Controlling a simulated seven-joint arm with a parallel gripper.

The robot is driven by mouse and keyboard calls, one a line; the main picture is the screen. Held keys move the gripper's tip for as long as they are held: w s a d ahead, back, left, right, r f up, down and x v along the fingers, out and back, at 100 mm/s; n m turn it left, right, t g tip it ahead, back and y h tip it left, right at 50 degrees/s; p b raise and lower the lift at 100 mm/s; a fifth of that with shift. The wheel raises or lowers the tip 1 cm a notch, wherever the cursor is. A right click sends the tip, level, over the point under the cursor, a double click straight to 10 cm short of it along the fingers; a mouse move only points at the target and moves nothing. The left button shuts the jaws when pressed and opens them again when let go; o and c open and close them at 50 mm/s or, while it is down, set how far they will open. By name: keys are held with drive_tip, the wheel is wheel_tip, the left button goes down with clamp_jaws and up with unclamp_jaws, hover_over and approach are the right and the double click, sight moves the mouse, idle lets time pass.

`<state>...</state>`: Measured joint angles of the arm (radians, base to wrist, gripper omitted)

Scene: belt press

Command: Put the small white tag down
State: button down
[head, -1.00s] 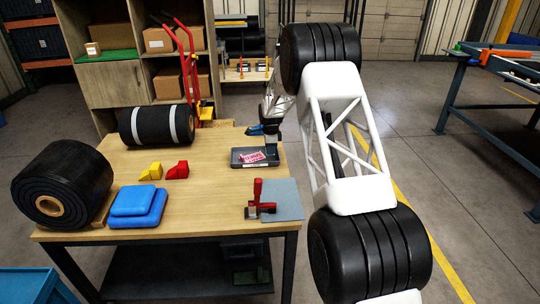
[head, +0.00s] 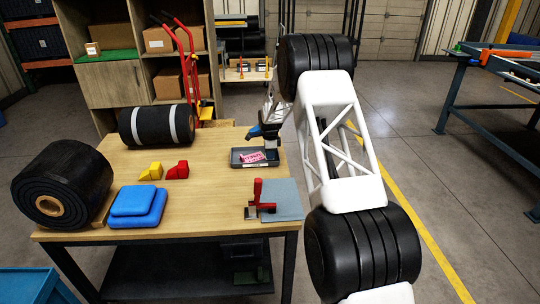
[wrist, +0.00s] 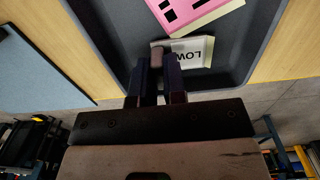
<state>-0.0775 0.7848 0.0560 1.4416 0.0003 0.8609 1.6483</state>
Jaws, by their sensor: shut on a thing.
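The small white tag (wrist: 195,50) shows in the wrist view with dark letters reading "LOW", upside down. My gripper (wrist: 158,72) is shut on it, with the printed face reaching out to the right of the fingertips. A small brownish block (wrist: 157,54) shows at the fingertips. The tag is over the dark grey tray; I cannot tell whether it touches the tray floor. In the head view my gripper (head: 271,146) is at the right part of the tray (head: 238,163), and the tag cannot be made out there.
A pink card (head: 251,157) lies in the tray, close to the white tag. A red clamp-like tool (head: 258,196) and a grey mat (head: 285,200) are nearer the front. Blue pads (head: 137,205), red and yellow blocks and black rolls are to the left.

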drive_tip(key=shift+f, duration=0.15)
drive_tip(key=c, duration=1.6)
unclamp_jaws()
drive_tip(key=shift+f, duration=0.1)
drive_tip(key=shift+c, duration=0.2)
drive_tip(key=o, duration=0.5)
drive_tip(key=shift+c, duration=0.2)
wheel_tip(320, 180, up, 12)
drive_tip(key=shift+r, duration=0.2)
